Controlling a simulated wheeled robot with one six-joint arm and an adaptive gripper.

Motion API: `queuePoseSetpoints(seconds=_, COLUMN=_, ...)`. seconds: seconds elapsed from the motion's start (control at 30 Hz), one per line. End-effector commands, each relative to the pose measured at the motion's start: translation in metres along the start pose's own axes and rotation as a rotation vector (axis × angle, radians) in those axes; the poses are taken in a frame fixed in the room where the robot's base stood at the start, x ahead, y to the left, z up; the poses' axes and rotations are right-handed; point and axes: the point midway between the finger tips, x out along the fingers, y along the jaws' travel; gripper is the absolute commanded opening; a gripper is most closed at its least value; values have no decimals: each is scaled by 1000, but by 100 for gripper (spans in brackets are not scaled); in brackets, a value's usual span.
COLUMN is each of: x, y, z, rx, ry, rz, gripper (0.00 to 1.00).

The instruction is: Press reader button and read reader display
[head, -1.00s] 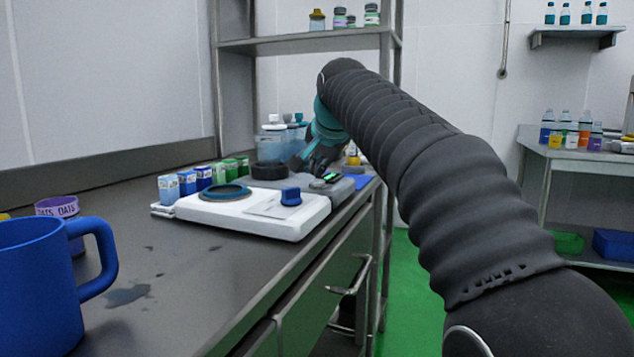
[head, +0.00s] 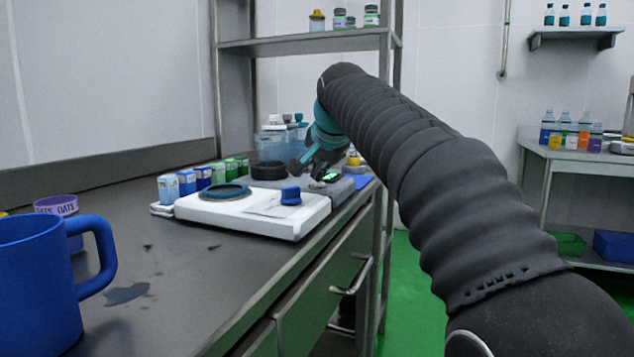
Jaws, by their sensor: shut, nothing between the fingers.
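The reader (head: 348,184) is a grey device on the steel counter, behind the white board-like unit. Its small display (head: 331,177) glows green; the characters are too small to read from here. My gripper (head: 312,169) hangs over the reader area, just left of the display, fingers pointing down. Its fingers look dark and small, and it appears empty and shut. The reader button cannot be made out; my gripper may cover it. I cannot tell whether the fingertips touch the reader.
The white unit (head: 270,222) with a blue-rimmed ring and blue knob (head: 291,196) stands in front. Small cartons (head: 187,182) line its left side. A black ring (head: 268,170) sits behind. A blue mug (head: 38,285) is at the near left.

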Motion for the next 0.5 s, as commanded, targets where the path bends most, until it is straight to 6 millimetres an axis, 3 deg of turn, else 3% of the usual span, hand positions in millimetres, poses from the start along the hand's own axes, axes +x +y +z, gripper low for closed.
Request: queuePoseSetpoints(seconds=0.5, x=-3, y=-2, z=-2, rx=0, ry=-2, rz=1, gripper=0)
